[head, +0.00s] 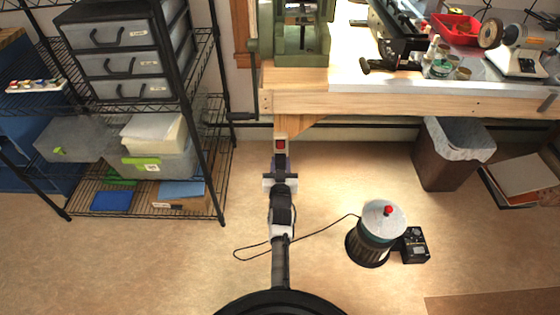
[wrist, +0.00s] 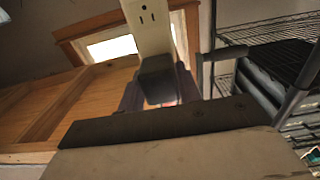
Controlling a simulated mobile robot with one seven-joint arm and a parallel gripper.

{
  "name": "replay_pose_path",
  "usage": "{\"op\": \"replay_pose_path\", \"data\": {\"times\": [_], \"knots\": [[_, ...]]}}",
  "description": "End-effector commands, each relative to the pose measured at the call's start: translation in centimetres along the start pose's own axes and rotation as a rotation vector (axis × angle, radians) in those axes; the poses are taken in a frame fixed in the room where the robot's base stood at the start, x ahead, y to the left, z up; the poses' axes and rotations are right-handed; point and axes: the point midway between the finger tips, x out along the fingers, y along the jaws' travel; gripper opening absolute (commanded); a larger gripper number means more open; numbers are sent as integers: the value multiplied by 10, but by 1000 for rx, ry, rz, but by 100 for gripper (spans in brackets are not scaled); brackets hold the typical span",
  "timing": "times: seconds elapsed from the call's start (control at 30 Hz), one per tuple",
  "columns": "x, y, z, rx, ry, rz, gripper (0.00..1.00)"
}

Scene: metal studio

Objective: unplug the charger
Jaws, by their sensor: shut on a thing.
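The charger (wrist: 157,82) is a dark block between the two fingers of my gripper (wrist: 159,94) in the wrist view. My gripper is shut on it. Just beyond it is a pale outlet strip (wrist: 148,25) with one free socket visible above the charger. The charger overlaps the strip's lower part; whether its prongs are fully in is hidden. In the head view, my gripper (head: 281,168) reaches up to the strip, which shows a red switch (head: 280,144), below the workbench edge. The charger cannot be made out clearly there.
A wooden workbench (head: 400,103) overhangs just beyond the gripper. A wire shelf (head: 150,200) with bins stands at left. A canister (head: 378,225) with a thin black cord (head: 325,228) stands on the floor at right, near a brown bin (head: 440,165). Floor between is clear.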

Motion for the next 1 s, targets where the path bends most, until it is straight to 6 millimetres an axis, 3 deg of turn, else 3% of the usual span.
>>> {"op": "replay_pose_path", "data": {"times": [1.0], "knots": [[-41,0,1,1,-1,0,0]]}}
